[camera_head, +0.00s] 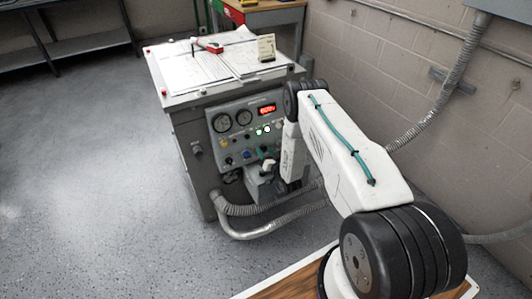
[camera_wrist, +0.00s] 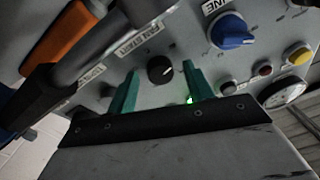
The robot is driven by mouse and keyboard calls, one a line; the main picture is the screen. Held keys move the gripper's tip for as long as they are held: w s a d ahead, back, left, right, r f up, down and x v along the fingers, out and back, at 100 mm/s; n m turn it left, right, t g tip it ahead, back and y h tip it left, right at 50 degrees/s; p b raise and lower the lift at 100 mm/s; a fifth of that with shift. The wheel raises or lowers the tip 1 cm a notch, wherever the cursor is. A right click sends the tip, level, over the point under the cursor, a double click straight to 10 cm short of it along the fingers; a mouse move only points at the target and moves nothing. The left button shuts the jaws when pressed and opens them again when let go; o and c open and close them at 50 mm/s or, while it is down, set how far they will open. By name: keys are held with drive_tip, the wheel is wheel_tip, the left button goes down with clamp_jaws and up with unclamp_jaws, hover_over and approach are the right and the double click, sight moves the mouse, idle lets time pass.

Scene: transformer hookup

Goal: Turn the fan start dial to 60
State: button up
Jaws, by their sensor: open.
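A small black dial (camera_wrist: 160,70) with a white pointer mark sits on the grey panel in the wrist view, beside a label that seems to read fan start. My gripper (camera_wrist: 161,77) has two green fingers, one on each side of this dial. It is open, with gaps showing between the fingers and the dial. I cannot tell how far the tips are from the panel face. In the head view the control panel (camera_head: 229,128) is on the front of a grey cabinet, and my arm and gripper hide part of its lower right. The dial's scale numbers are not readable.
A blue knob (camera_wrist: 232,32) is right of the dial in the wrist view, with small buttons and a gauge (camera_wrist: 283,93) farther right. An orange handle (camera_wrist: 60,37) and thick grey part are at left. Grey conduits (camera_head: 262,222) run beside the cabinet (camera_head: 190,150).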

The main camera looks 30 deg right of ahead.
drive_tip(key=c, duration=1)
drive_tip(key=shift+n+y, duration=0.3)
drive_tip(key=shift+n, duration=1.6)
drive_tip(key=o, duration=1)
drive_tip(key=s, duration=0.7)
drive_tip(key=shift+s+d, duration=0.25)
drive_tip(key=shift+s, duration=0.15)
